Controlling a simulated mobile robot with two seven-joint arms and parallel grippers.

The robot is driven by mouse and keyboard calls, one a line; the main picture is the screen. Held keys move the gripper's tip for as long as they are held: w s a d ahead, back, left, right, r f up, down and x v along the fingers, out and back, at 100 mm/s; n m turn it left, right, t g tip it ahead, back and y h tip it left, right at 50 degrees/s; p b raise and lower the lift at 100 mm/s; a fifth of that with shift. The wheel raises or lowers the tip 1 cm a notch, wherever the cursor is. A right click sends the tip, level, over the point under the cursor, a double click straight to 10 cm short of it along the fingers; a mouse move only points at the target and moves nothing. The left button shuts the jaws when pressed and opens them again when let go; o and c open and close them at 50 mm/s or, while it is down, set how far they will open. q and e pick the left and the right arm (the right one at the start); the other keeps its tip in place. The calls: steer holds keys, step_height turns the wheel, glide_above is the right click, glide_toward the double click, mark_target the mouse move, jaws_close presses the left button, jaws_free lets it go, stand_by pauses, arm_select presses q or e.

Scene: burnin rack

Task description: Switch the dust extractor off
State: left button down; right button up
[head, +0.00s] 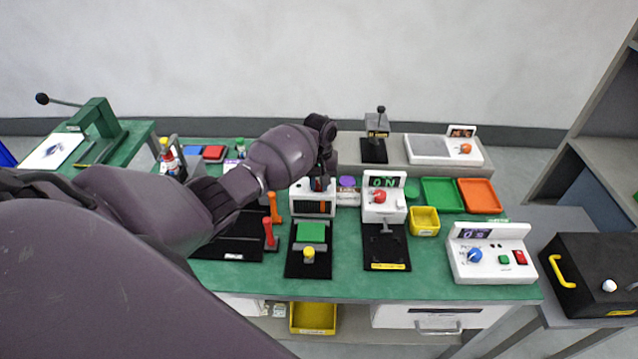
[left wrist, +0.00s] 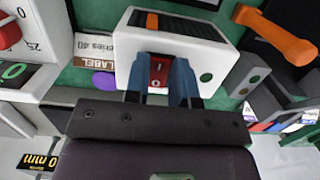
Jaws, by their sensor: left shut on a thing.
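A white box (head: 313,208) with a dark window and orange marks stands mid-bench under my left gripper (head: 321,183). I cannot read a name on it that marks it as the dust extractor. In the left wrist view the same box (left wrist: 222,67) shows a red rocker switch (left wrist: 158,71) with a white 0 on it, and a green round button. My left gripper (left wrist: 162,82) has its two blue-grey fingers on either side of the red switch, shut on it. The fingers hide the switch's sides. My right gripper is not in view.
A white unit with a red knob and a green display (head: 384,206) stands close on the right. Orange (head: 276,207) and red (head: 269,231) handles stand to the left. A yellow bin (head: 424,221), a green tray (head: 442,195) and a white control box (head: 492,252) lie farther right.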

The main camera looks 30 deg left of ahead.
arm_select(q)
steer(key=shift+w+a+r+g+h, duration=0.1)
steer(key=shift+w+g+h, duration=0.1)
steer(key=shift+g+h, duration=0.35)
steer(key=c, duration=1)
jaws_free()
steer(key=shift+o, duration=0.2)
steer(key=v, duration=1)
steer(key=shift+w+r+b, duration=0.15)
steer(key=shift+r+b, duration=0.2)
steer(key=shift+r, duration=0.05)
